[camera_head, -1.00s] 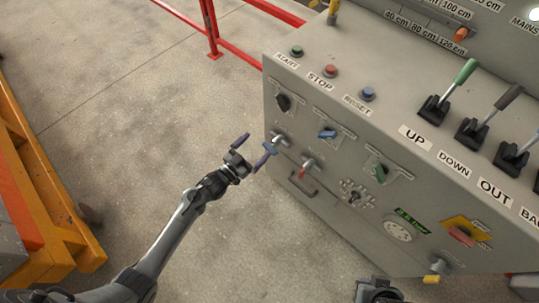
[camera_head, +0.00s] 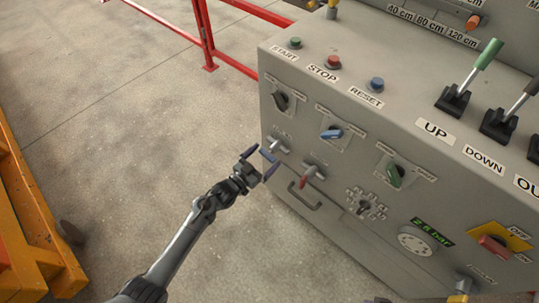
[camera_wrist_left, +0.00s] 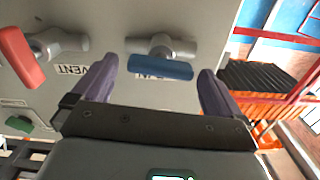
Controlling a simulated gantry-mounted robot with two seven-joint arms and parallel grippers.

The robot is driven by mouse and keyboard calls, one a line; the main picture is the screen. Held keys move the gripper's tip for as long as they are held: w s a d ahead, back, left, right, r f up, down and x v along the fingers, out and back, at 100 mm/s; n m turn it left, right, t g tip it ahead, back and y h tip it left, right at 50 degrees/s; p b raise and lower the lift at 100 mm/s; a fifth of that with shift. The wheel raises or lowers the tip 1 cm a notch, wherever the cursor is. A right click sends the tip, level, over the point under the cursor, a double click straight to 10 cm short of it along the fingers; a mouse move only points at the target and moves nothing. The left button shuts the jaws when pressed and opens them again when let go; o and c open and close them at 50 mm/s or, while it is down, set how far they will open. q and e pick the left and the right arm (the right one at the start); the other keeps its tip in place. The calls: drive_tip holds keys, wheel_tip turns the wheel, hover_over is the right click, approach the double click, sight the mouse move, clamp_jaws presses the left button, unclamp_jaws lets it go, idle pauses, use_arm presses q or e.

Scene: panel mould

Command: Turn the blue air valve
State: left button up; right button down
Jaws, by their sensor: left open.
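The blue air valve (camera_head: 268,155) is a small blue lever on a grey pipe stub at the left of the cabinet's front face. In the left wrist view its blue handle (camera_wrist_left: 160,68) lies nearly level, ahead of the fingers and in the gap between them. My left gripper (camera_head: 260,162) is open and empty, its two purple fingers (camera_wrist_left: 157,80) one to each side of the handle's line. I see no contact with the handle. Only a dark sliver that seems to be my right gripper (camera_head: 376,300) shows at the bottom edge; its fingers cannot be made out.
A drawer-like handle (camera_head: 304,197) is below. Rotary knobs, including a blue one (camera_head: 331,133), are above and right. Free floor lies left, before an orange frame (camera_head: 35,220).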

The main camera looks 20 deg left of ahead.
sight(265, 157)
use_arm(q)
drive_tip(key=shift+b+x, duration=0.5)
drive_tip(key=shift+x, duration=1.15)
drive_tip(key=c, duration=0.9)
drive_tip(key=shift+a+r+n+p, duration=0.1)
drive_tip(key=shift+n+p, duration=0.5)
drive_tip(key=shift+n, duration=0.1)
drive_tip(key=o, duration=0.9)
drive_tip(key=shift+s, duration=0.1)
